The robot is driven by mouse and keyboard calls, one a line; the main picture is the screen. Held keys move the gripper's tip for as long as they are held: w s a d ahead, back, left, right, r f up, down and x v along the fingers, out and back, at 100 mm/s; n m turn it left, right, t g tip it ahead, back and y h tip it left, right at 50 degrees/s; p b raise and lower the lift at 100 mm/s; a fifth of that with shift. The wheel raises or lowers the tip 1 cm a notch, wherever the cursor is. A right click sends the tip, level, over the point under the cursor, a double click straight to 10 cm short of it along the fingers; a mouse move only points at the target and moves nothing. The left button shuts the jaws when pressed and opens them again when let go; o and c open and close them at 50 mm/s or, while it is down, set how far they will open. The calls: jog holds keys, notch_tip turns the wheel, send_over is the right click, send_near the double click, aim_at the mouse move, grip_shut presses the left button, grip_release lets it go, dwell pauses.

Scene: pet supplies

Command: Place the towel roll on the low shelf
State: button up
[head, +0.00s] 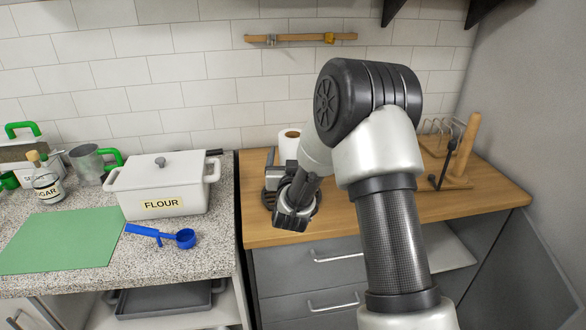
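The towel roll (290,134) is white with a brown core hole on top. It stands at the back of the wooden counter, against the tiled wall, with its lower part hidden behind my gripper. My gripper (292,216) is over the wooden counter in front of the roll. Its fingers are too dark and foreshortened to tell open from shut, or whether they touch anything. A low white shelf (205,318) shows under the speckled counter, with a dark tray on it. Another pale shelf surface (450,247) shows below the wooden counter, right of the drawers, partly hidden by my arm.
A white FLOUR box (160,187), a blue scoop (165,236), a green mat (60,241) and jars crowd the speckled counter. A wooden upright holder (462,150) and wire rack stand at right. The wooden counter's front left is clear.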

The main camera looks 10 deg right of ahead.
jog(key=c, duration=1.3)
